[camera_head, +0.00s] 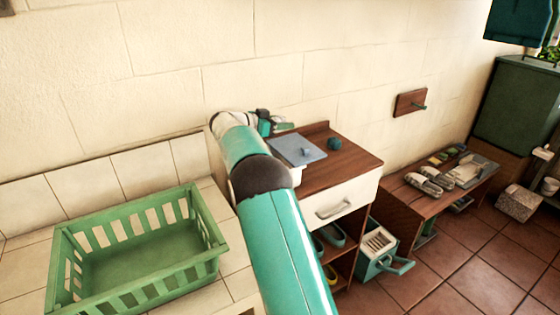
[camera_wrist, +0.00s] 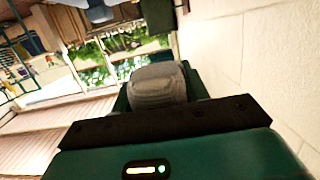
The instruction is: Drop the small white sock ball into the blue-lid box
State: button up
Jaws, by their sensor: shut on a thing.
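My gripper (camera_wrist: 158,86) is shut on the small white sock ball (camera_wrist: 157,88), a rounded grey-white bundle between the two teal fingers in the wrist view. In the head view my gripper (camera_head: 266,122) is small, over the far left end of the wooden cabinet, and the sock ball cannot be made out there. The blue-lid box (camera_head: 297,149) stands on the cabinet top, just right of and nearer than my gripper. Its flat blue-grey lid faces up and has a small knob-like piece on it. My arm hides part of the box's left side.
A dark teal ball (camera_head: 334,143) lies on the wooden cabinet top (camera_head: 352,164), right of the box. A green basket (camera_head: 140,250) stands on the tiled counter at left. A low bench (camera_head: 400,200) with shoes is at right. The wall runs close behind the cabinet.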

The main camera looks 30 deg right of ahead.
jog(key=f, duration=0.5)
jog(key=shift+w+f, duration=0.15)
jog(key=shift+w, duration=0.05)
jog(key=shift+s+f, duration=0.15)
jog(key=shift+f, duration=0.15)
jog(key=o, duration=1.1)
jog(key=shift+c, duration=0.2)
jog(key=shift+a, duration=0.1)
jog(key=a+r, duration=0.3)
jog(key=a, duration=1)
jog(key=shift+w+a, duration=0.2)
jog(key=shift+w, duration=0.25)
jog(key=shift+f, duration=0.1)
